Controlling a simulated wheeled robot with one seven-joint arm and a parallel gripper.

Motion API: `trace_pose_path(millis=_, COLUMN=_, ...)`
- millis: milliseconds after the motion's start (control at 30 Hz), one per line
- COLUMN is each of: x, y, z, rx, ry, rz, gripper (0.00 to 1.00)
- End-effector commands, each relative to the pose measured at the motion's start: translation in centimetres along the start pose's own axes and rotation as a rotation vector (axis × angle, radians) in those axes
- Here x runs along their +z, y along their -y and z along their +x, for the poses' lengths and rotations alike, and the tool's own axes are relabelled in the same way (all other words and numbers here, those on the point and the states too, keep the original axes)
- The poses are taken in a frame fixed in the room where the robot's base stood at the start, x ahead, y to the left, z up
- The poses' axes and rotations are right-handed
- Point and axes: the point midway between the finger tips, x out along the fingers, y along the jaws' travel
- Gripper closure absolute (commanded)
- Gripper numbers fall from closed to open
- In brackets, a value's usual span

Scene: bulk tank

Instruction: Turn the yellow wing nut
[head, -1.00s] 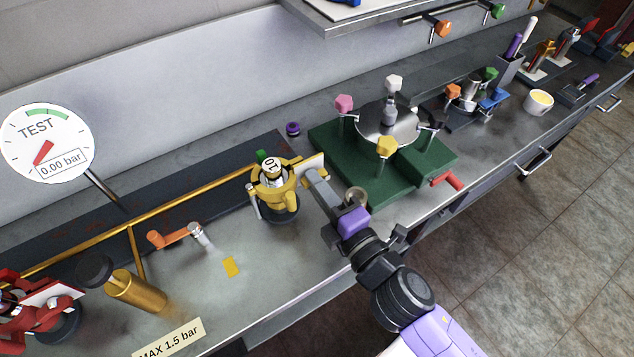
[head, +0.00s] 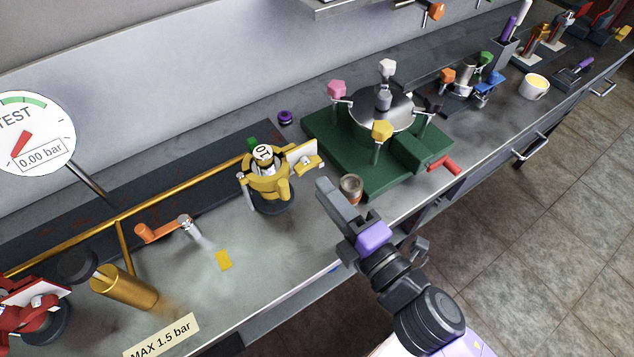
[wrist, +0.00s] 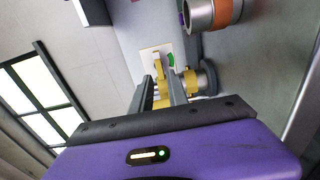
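A yellow fitting (head: 268,185) stands on the bench with a white plate on its side. A yellow wing-shaped handle (head: 309,161) sticks out in front of that plate, and I take it for the wing nut. In the wrist view the handle (wrist: 159,72) stands upright before the white plate, beyond and between my fingers. My gripper (head: 328,186) is a short way off to its lower right in the head view, pointing at it. Its two fingers (wrist: 160,92) are apart, with nothing visibly held. The handle's far side is hidden.
A metal cylinder with an orange band (head: 350,188) stands close beside my gripper. Behind it is a green base (head: 325,135) with a lid and coloured knobs, one yellow (head: 382,130). An orange-handled tap (head: 160,230) and brass pipe (head: 185,190) are left. The gauge (head: 30,135) reads 0.00 bar.

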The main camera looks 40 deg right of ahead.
Motion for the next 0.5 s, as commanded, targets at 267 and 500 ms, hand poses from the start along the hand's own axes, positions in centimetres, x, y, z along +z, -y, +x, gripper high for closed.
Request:
trace_pose_path(millis=267, x=0.0, y=0.1, z=-2.0, rx=-0.001, ry=0.001, rz=0.001, gripper=0.8)
trace_pose_path(millis=500, x=0.0, y=0.0, z=-2.0, rx=0.0, ry=0.001, rz=0.001, gripper=0.8)
